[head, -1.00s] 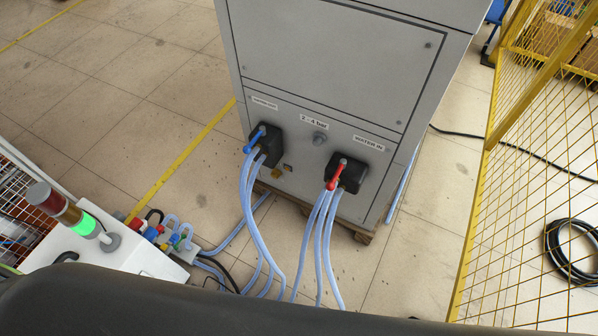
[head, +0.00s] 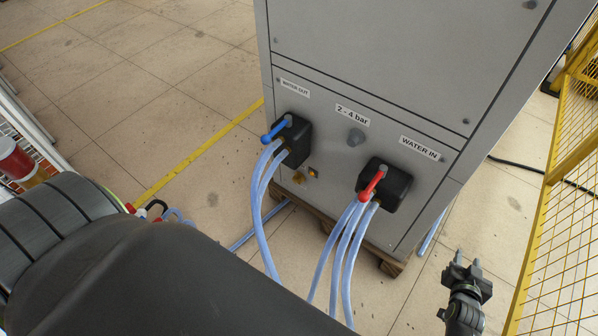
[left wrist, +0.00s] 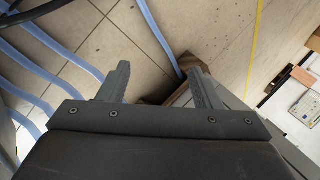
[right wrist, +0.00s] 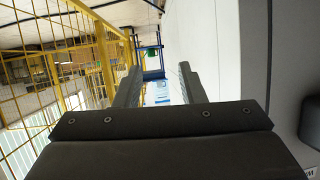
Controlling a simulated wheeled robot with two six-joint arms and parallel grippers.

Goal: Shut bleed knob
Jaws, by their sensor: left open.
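I cannot tell which is the bleed knob. My right gripper (head: 467,258) is right of the cabinet's lower corner, apart from both. In the right wrist view its fingers (right wrist: 160,70) are spread and empty. My left gripper is hidden in the head view behind my dark arm. In the left wrist view its fingers (left wrist: 158,72) are apart and empty, above floor and hoses.
A blue-handled valve (head: 275,130) and a red-handled valve (head: 372,184) sit on black blocks with pale blue hoses (head: 345,245) hanging down. A wooden pallet (head: 390,266) is under the cabinet. A yellow mesh fence (head: 572,220) stands right.

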